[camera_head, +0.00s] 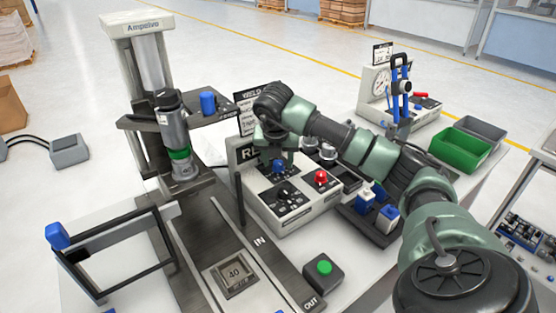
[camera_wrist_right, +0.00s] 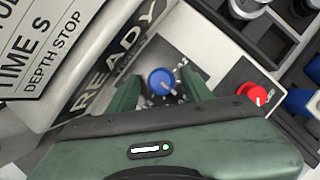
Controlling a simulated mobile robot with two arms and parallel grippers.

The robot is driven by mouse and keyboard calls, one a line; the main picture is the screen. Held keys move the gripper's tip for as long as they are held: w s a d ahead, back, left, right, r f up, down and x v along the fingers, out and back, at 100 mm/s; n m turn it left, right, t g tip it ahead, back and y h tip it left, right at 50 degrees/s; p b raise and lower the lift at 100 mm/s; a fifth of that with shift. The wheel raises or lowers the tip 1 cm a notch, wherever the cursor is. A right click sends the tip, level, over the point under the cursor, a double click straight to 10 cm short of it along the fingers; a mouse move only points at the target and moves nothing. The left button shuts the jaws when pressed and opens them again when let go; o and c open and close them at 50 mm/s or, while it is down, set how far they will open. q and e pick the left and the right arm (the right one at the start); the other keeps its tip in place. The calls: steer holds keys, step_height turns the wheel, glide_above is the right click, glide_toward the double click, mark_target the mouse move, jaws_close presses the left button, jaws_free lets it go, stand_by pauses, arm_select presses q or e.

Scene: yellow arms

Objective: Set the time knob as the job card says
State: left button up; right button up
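My right gripper (camera_head: 277,152) is over the control box (camera_head: 275,222), pointing down at it. In the right wrist view its two green fingers (camera_wrist_right: 161,86) stand apart, with a blue knob (camera_wrist_right: 161,81) between them and a gap on each side. The blue knob (camera_head: 278,166) also shows in the head view, under the gripper; it has a pale pointer line. I cannot read its scale. A job card (camera_head: 245,113) stands behind the box, partly hidden by my arm. In the wrist view the card (camera_wrist_right: 42,42) shows "TIME S" and "DEPTH STOP"; values are cut off. My left gripper is out of view.
A red knob (camera_head: 321,177) and a black dial (camera_head: 288,197) are on the same box. A READY sign (camera_wrist_right: 118,60) stands beside the blue knob.

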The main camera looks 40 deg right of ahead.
steer(key=b+v, duration=0.1)
steer(key=v, duration=0.6)
steer(key=shift+r, duration=0.35)
steer(key=shift+a, duration=0.15)
